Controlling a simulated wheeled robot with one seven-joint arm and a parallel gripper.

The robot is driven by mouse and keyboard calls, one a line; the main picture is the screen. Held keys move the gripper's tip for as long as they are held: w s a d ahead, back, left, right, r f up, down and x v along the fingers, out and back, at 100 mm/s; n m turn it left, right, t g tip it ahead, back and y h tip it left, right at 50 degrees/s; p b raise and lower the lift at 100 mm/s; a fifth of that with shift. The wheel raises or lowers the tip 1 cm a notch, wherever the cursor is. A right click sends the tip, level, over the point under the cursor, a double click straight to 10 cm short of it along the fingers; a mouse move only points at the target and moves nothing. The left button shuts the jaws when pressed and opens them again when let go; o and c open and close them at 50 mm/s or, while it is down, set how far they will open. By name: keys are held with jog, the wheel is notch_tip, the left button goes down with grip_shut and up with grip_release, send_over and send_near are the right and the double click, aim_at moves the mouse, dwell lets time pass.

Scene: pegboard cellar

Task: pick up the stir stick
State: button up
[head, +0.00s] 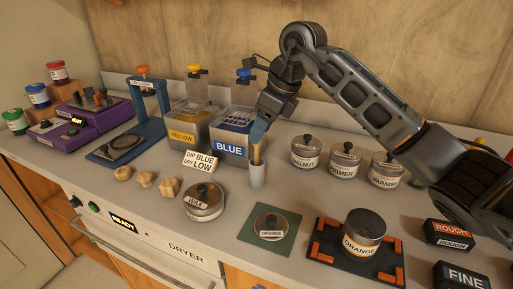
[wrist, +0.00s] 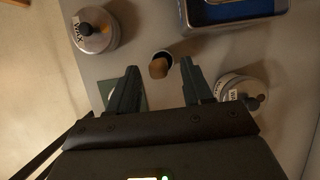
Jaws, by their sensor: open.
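The stir stick (head: 256,153) is a light wooden stick standing upright in a small grey cup (head: 257,177) on the counter. In the wrist view I look down on the stick's rounded brown top (wrist: 158,69), with the cup's dark mouth (wrist: 163,57) around it. My gripper (head: 258,137) is above the cup, pointing down at the stick. In the wrist view my gripper (wrist: 158,68) has its two fingers apart, one on each side of the stick's top. I cannot tell whether either finger touches it. The stick's lower part is hidden in the cup.
A blue dip tank (head: 229,145) stands close behind the cup. The walnut tin (head: 305,151) is to its right and the wax tin (head: 204,201) to its front left. A dip sign (head: 201,162) is at left. Clear counter lies just in front of the cup.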

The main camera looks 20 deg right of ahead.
aim_at(257, 157)
jog(key=shift+x, duration=1.4)
jog(key=shift+c, duration=0.2)
grip_shut()
